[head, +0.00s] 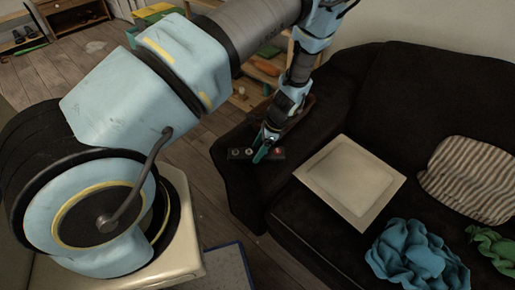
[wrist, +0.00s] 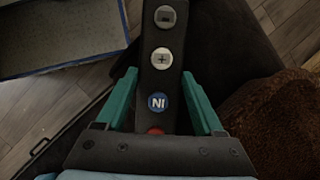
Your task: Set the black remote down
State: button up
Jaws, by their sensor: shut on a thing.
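The black remote (wrist: 158,75) has round buttons, among them a minus, a plus, a blue one and a red one. It lies lengthwise between the teal fingers of my gripper (wrist: 160,100) in the wrist view. In the head view my gripper (head: 262,151) points down and is shut on the remote (head: 240,153), at the arm of the dark sofa (head: 345,100). I cannot tell whether the remote touches the sofa arm (head: 235,180) or is just above it.
A square cream tray (head: 350,180) lies on the sofa seat, beside a striped cushion (head: 470,180), a crumpled blue cloth (head: 415,258) and a green cloth (head: 492,245). A brown fuzzy thing (wrist: 280,120) is at the right in the wrist view.

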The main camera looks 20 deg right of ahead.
jog(key=shift+f, duration=0.2)
jog(key=o, duration=1.5)
jog(key=shift+r, duration=0.15)
